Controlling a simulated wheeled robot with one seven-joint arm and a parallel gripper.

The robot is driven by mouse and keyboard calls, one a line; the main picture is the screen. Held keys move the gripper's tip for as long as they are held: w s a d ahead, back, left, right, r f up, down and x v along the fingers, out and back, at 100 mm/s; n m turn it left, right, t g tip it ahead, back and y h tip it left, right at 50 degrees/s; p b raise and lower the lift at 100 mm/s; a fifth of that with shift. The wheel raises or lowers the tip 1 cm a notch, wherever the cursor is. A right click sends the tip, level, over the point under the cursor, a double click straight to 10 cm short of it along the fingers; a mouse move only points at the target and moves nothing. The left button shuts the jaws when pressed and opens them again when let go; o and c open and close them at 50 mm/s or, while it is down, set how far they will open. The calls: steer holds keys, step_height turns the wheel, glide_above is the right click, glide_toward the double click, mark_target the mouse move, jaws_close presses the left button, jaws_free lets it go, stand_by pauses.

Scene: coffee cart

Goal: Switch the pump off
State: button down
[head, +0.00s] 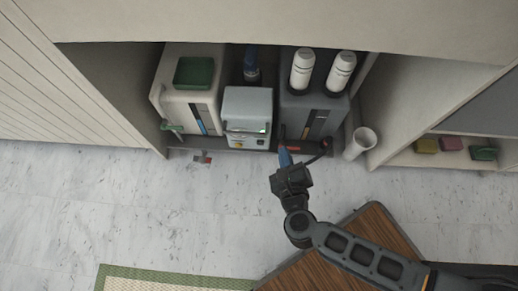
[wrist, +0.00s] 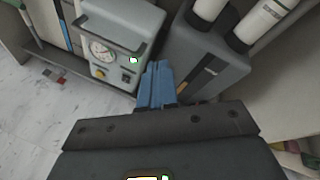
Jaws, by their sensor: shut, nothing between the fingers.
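The pump appears to be the light grey box with a gauge (head: 247,103), between two tanks in the low bay. In the wrist view the box (wrist: 123,25) shows a round white dial (wrist: 102,51), a small green light (wrist: 134,60) and a yellow knob or switch (wrist: 99,72) low on its front. Whether the yellow part is the switch, and its position, I cannot tell. My gripper (head: 285,156) is shut and empty, its blue fingers (wrist: 157,84) in front of the gap between the box and the dark tank. I see no contact with the box.
A white tank with a green top (head: 193,73) stands left. A dark grey tank (head: 309,110) with two white bottles (head: 340,71) on top stands right. A white cup-like container (head: 360,142) is beside it. A wooden surface (head: 378,225) lies under my arm.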

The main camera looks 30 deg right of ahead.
steer(key=w+a+f+m+g+b, duration=0.2)
steer(key=a+f+m, duration=0.1)
steer(key=f, duration=0.4)
steer(key=w+a+f+m+g+b, duration=0.1)
steer(key=a+f+m+g+b, duration=0.1)
steer(key=a+f+m, duration=0.2)
step_height(320, 180, down, 4)
steer(key=shift+w+r+m+g, duration=0.15)
steer(key=shift+w+m+g, duration=0.2)
steer(key=shift+m, duration=0.25)
steer(key=b, duration=0.6)
glide_toward(259, 143)
steer(key=x, duration=0.5)
steer(key=shift+s+f, duration=0.15)
steer(key=shift+f, duration=0.25)
steer(key=shift+w+d+r, duration=0.15)
steer(key=shift+w+d, duration=0.1)
steer(key=shift+w, duration=0.15)
steer(key=shift+r, duration=0.1)
